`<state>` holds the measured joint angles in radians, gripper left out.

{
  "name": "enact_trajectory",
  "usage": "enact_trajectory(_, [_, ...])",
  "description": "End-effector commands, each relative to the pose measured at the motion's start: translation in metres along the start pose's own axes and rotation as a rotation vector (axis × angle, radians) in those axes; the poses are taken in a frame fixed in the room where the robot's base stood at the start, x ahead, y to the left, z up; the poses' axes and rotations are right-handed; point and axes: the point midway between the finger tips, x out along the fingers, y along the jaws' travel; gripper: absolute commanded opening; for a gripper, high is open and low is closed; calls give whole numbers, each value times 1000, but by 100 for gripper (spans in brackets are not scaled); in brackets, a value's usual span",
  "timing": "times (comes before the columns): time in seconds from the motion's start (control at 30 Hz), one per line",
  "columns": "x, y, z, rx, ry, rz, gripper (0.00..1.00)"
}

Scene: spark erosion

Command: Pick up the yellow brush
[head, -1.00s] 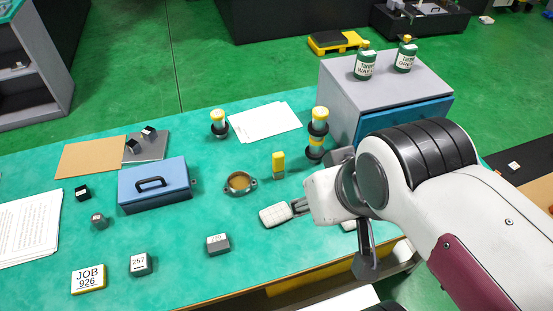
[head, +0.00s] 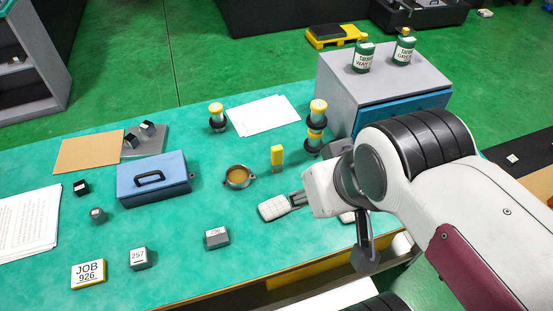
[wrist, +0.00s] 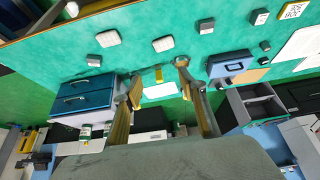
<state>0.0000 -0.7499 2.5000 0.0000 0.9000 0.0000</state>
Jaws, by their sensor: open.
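The yellow brush (head: 277,155) stands upright on the green bench top in the head view, between the brass-coloured ring and the yellow-and-black stack. It also shows small in the wrist view (wrist: 158,75), between my fingers in the picture but farther off. My gripper (head: 299,199) is to the right of and nearer the camera than the brush in the head view, with one grey finger showing clearly. In the wrist view my gripper (wrist: 160,90) has its two fingers spread apart with nothing between them. They are apart from the brush.
A white rounded block (head: 273,208) lies beside my fingertip in the head view. The brass-coloured ring (head: 238,177) is left of the brush, and a yellow-and-black stack (head: 316,128) is behind it at right. A grey-and-blue cabinet (head: 385,85) stands beyond. Bench between blue box (head: 153,181) and ring is clear.

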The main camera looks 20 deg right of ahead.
Motion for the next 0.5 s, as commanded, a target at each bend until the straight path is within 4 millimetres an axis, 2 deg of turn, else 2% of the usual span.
enact_trajectory(0.5, [0,-3,-4,1,6,-9,39])
